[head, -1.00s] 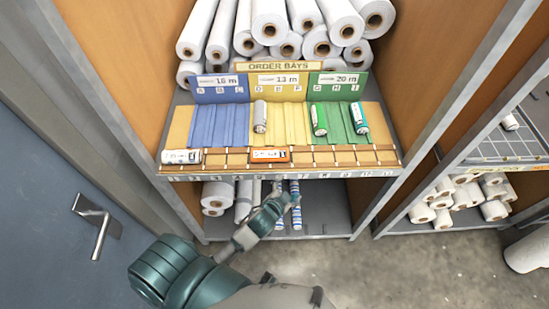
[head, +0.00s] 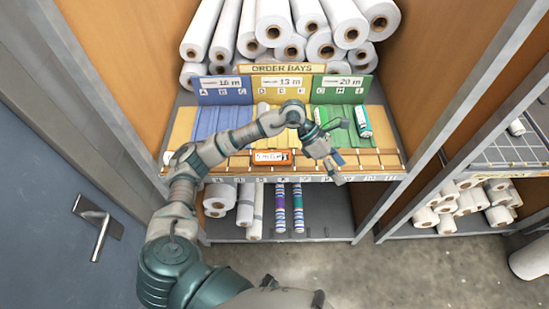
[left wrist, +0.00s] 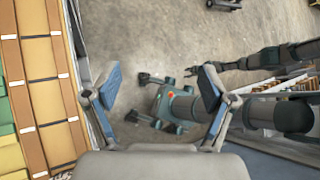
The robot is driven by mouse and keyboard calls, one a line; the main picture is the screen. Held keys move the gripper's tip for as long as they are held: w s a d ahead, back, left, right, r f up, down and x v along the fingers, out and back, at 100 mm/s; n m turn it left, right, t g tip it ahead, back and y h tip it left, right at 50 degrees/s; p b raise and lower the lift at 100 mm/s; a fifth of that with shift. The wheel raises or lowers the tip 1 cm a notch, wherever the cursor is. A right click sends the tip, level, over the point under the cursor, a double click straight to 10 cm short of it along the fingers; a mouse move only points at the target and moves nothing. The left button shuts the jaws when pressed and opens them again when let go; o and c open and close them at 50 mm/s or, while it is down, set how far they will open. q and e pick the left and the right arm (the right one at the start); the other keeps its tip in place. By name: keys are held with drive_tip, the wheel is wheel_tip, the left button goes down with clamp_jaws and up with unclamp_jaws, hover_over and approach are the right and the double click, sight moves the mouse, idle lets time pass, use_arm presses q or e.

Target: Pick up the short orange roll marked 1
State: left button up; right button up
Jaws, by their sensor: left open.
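The short orange roll (head: 271,157) lies lengthwise in the brown slotted front strip of the order bays, below the yellow bay. It has a pale label with dark marks; I cannot read its number clearly. My left gripper (head: 336,168) is open and empty, right of the orange roll and over the front strip, its fingers pointing down to the right. My left wrist and forearm cross in front of the blue and yellow bays. In the left wrist view the left gripper (left wrist: 158,85) has its two fingers wide apart with nothing between them; the orange roll is not in that view.
A white roll (head: 168,158) lies at the strip's left end, mostly hidden. Large white rolls (head: 272,22) are stacked behind.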

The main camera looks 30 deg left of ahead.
use_arm(q)
drive_tip(key=w+a+y, duration=0.3)
drive_tip(key=a+y, duration=0.3)
drive_tip(key=a, duration=0.8)
drive_tip(key=n+y, duration=0.1)
drive_tip(key=y, duration=0.3)
hover_over(273, 153)
drive_tip(key=shift+t, duration=0.3)
drive_tip(key=f, duration=0.7)
drive_tip(key=shift+d+f, duration=0.35)
drive_tip(key=shift+d, duration=0.05)
drive_tip(key=shift+a+f, duration=0.25)
drive_tip(key=shift+f, duration=0.35)
wheel_tip(273, 153, down, 4)
drive_tip(key=shift+w+a+r+p, duration=0.1)
drive_tip(key=shift+a+p, duration=0.05)
drive_tip(key=shift+p, duration=0.3)
drive_tip(key=shift+d+f, duration=0.25)
drive_tip(key=shift+f, duration=0.25)
drive_tip(key=shift+d, duration=0.1)
drive_tip(key=shift+c, duration=0.2)
use_arm(e)
drive_tip(key=shift+a+r, duration=0.6)
drive_tip(key=shift+a, duration=0.1)
